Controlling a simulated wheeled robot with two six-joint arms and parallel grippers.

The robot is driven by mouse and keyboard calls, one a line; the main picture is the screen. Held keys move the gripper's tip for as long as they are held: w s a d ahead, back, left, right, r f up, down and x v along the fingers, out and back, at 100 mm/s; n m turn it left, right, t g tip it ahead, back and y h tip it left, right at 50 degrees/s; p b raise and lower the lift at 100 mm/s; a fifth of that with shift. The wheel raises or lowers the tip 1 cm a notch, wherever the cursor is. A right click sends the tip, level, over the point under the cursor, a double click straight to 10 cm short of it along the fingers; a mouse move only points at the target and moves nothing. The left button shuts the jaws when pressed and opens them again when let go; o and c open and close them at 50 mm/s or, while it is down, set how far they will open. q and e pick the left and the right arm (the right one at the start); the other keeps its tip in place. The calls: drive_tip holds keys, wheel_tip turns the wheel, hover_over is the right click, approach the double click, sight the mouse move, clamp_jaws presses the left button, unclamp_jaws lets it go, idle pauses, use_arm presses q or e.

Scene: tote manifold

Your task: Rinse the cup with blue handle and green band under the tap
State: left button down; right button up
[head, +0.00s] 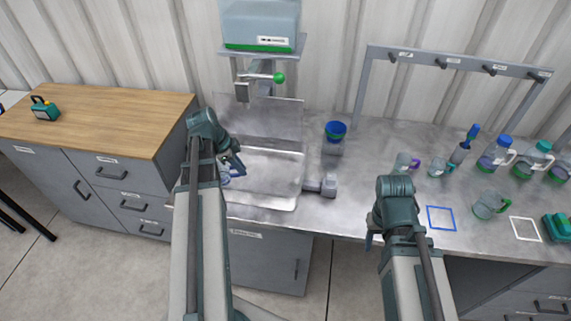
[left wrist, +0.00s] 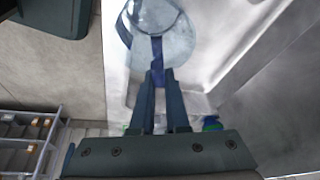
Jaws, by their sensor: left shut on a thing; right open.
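My left gripper (head: 234,167) is over the left part of the sink basin (head: 285,165). In the left wrist view its fingers (left wrist: 157,78) are shut on the blue handle (left wrist: 157,52) of a clear cup (left wrist: 168,32). The cup's top edge is cut off there, and I cannot make out a green band. In the head view the cup (head: 225,178) is small and partly hidden by the gripper. The tap (head: 243,91), with a green-tipped lever (head: 279,78), is behind and above the basin, apart from the cup. My right gripper (head: 371,241) is open near the counter's front edge.
A tank (head: 260,18) stands above the tap. A blue bowl-like container (head: 336,131) is right of the basin. Cups (head: 403,163), bottles (head: 496,151) and a hook rack (head: 455,60) are farther right. Blue (head: 441,218) and white (head: 525,229) outlined squares mark the counter.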

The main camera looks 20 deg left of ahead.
use_arm(q)
drive_tip(key=w+d+r+m+t+y+p, duration=0.1)
drive_tip(key=d+r+m+p, duration=0.2)
drive_tip(key=d, duration=0.5)
drive_tip(key=w+d+r+m+y+p, duration=0.1)
drive_tip(key=d+r+m+p, duration=0.1)
drive_tip(key=d+m, duration=0.35)
drive_tip(key=w+a+f+n+b, duration=0.1)
drive_tip(key=w+a+f+b, duration=0.1)
drive_tip(key=w+a, duration=0.6)
drive_tip(key=shift+w+a+f+b, duration=0.2)
drive_tip(key=shift+w+f+b, duration=0.1)
drive_tip(key=shift+w+b, duration=0.4)
drive_tip(key=shift+w, duration=0.1)
idle(0.5)
drive_tip(key=s+d, duration=0.5)
drive_tip(key=d, duration=0.1)
drive_tip(key=shift+s, duration=0.2)
idle(0.5)
drive_tip(key=shift+r, duration=0.1)
idle(1.2)
